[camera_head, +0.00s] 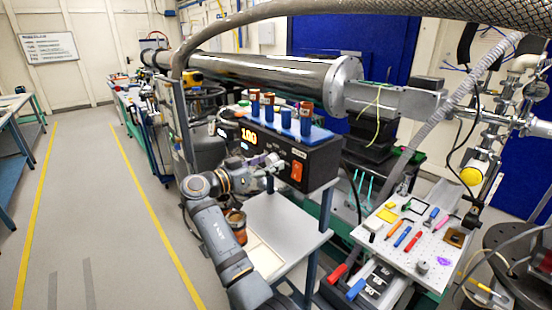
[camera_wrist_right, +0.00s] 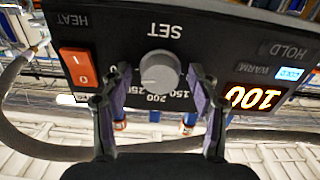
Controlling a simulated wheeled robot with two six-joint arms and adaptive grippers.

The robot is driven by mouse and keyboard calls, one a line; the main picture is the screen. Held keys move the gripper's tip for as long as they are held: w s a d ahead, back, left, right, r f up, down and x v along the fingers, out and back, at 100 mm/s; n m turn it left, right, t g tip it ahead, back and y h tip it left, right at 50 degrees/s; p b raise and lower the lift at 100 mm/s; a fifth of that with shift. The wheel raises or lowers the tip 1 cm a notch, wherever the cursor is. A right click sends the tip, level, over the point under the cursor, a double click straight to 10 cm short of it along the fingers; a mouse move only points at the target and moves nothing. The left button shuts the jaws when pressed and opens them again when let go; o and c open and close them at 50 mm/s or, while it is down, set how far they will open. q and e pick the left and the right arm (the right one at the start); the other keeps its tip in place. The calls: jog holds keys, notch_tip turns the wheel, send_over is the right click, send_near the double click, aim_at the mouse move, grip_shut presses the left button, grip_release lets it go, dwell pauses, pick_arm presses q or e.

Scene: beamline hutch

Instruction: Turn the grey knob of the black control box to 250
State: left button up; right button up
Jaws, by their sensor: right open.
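The black control box (camera_head: 312,160) stands on a small grey cart. Its front carries an orange display (camera_head: 249,136) reading 100 and a red-orange switch (camera_head: 297,171). The wrist view shows the front upside down, with the grey knob (camera_wrist_right: 160,71) under the word SET and scale marks 150, 200 and 250 beside it. The knob's pointer is too unclear to read. My right gripper (camera_wrist_right: 160,78) is open, with one finger on each side of the knob and gaps visible. In the head view my right gripper (camera_head: 266,166) hides the knob. My left gripper is out of view.
A blue rack (camera_head: 318,139) with several capped vials stands on the box. Below, the cart's shelf (camera_head: 284,222) holds a brown jar (camera_head: 237,222). A white pegboard table (camera_head: 433,262) with tools stands to the right. The floor aisle at left is clear.

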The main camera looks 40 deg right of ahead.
jog(key=shift+a, duration=0.3)
jog(key=shift+c, duration=0.5)
jog(key=shift+d, duration=0.1)
jog(key=c, duration=1.1)
jog(key=shift+n, duration=0.3)
jog(key=n, duration=0.3)
jog(key=shift+w+n, duration=0.1)
jog(key=shift+n, duration=2)
jog(key=o, duration=1.2)
